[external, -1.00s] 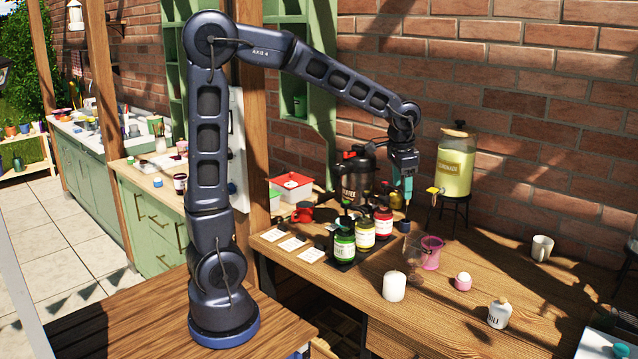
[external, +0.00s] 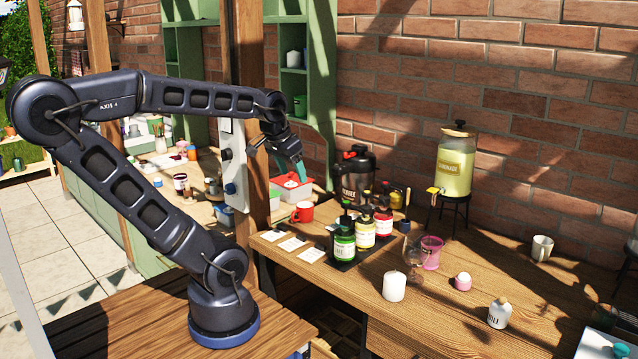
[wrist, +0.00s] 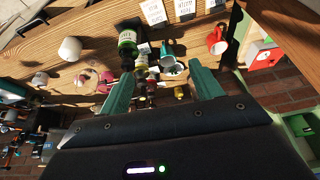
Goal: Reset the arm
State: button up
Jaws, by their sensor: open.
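My gripper (external: 292,166) is raised in the air above the back left of the wooden table, near the red-and-white box.
A wooden post (external: 251,120) stands close left of my gripper.

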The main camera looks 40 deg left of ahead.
jog(key=shift+s+a+f+n, duration=0.2)
jog(key=shift+s+a, duration=0.1)
jog(key=shift+s, duration=0.25)
jog(key=shift+s+a+f+n, duration=0.1)
jog(key=shift+s+a+f, duration=0.15)
jog(key=shift+s, duration=0.3)
